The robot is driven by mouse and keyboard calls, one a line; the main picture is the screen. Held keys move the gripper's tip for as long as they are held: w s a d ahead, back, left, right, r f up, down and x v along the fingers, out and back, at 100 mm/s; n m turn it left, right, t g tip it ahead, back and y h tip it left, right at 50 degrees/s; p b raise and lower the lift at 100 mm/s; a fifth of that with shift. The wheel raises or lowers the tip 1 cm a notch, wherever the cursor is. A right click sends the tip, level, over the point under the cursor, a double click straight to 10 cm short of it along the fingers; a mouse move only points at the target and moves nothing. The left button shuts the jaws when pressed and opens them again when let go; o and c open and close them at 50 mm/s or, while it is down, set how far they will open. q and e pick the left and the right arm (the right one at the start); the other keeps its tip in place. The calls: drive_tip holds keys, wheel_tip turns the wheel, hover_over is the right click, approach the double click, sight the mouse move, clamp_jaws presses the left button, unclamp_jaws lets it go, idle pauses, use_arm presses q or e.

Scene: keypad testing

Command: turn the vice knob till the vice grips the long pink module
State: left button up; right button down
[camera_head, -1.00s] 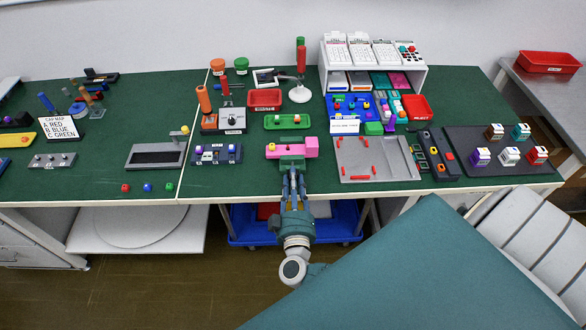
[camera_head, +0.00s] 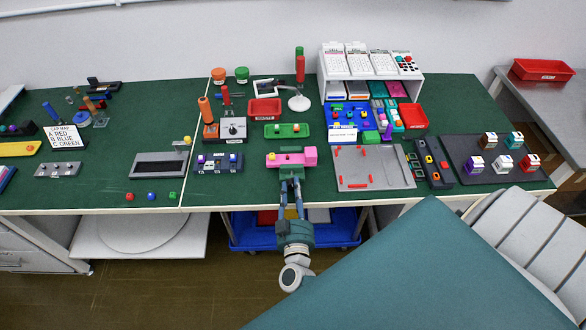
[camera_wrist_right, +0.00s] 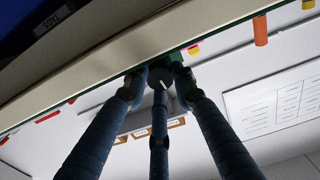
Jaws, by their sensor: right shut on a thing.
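The long pink module (camera_head: 310,156) lies crosswise in the green vice (camera_head: 291,171) at the table's front edge, with a yellow part at its left end. Whether the jaws press on it is too small to tell. My right gripper (camera_head: 290,183) reaches in from the front, below the vice. In the right wrist view its blue fingers (camera_wrist_right: 160,82) are shut around the dark round vice knob (camera_wrist_right: 160,77), which bears a white mark. My left gripper is not in view.
A green tray (camera_head: 268,131) stands behind the vice. A grey plate (camera_head: 375,177) with red pieces lies to the right, and a dark blue module (camera_head: 217,170) to the left. The table's front edge (camera_head: 225,209) runs close to my right gripper.

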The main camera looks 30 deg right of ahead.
drive_tip(key=c, duration=1.4)
unclamp_jaws()
drive_tip(key=shift+w+r, duration=0.15)
drive_tip(key=shift+r, duration=0.3)
drive_tip(key=shift+c, duration=0.2)
drive_tip(key=shift+f, duration=0.15)
drive_tip(key=shift+f, duration=0.2)
drive_tip(key=shift+s+a+f, duration=0.1)
drive_tip(key=shift+s+a, duration=0.2)
drive_tip(key=shift+s, duration=0.3)
drive_tip(key=v, duration=0.7)
drive_tip(key=shift+r, duration=0.25)
drive_tip(key=shift+w, duration=0.1)
drive_tip(key=shift+a+f, duration=0.1)
